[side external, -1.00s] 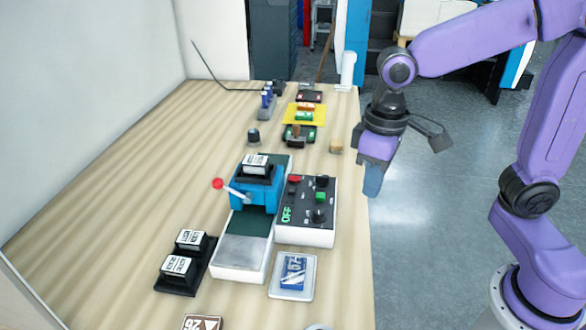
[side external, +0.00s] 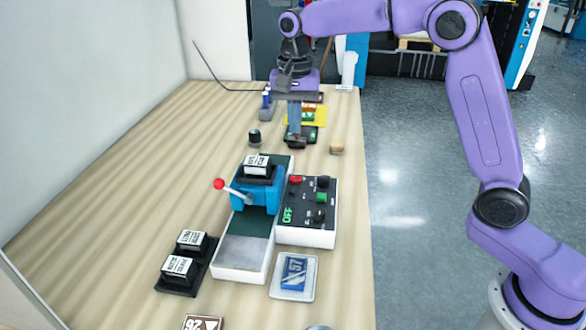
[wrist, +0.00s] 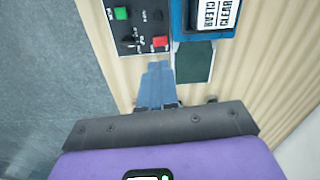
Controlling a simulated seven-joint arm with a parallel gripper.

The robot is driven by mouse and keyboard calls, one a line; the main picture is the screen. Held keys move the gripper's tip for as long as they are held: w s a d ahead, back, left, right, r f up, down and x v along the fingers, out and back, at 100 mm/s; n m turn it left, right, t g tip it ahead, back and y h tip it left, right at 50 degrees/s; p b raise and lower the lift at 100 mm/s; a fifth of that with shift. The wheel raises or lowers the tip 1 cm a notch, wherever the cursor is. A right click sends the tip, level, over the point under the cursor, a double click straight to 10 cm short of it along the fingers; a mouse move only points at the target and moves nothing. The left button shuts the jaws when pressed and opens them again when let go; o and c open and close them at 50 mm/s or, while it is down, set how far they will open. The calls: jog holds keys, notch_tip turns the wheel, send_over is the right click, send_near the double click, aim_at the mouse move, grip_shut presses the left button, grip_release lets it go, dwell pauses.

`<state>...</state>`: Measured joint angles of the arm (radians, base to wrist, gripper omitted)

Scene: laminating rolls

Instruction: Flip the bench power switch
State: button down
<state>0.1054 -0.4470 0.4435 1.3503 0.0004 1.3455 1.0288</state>
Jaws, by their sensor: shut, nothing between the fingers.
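A control box (side external: 305,237) with a white body and dark top stands on the bench beside a blue press. Its top carries a red button (side external: 297,180), a green button (side external: 321,197), black knobs and green lettering that seems to read OFF (side external: 287,214). The box also shows at the top of the wrist view (wrist: 150,12). Farther back is a small dark unit (side external: 299,141), partly hidden by my fingers. I cannot tell which control is the bench power switch. My gripper (side external: 294,131) is shut and empty, pointing down over or near the dark unit.
The blue press (side external: 266,197) with a red-knobbed lever (side external: 219,184) stands left of the control box. A yellow mat (side external: 318,121) with small blocks, a black knob (side external: 254,136) and a wooden block (side external: 337,145) are near my gripper. The bench's left side is clear.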

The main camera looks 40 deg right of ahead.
aim_at(293, 179)
jog(key=shift+w+d+m, duration=0.4)
jog(key=shift+w+m, duration=0.2)
jog(key=shift+w, duration=0.2)
notch_tip(293, 179, down, 14)
jog(key=shift+r, duration=0.1)
dwell(0.3)
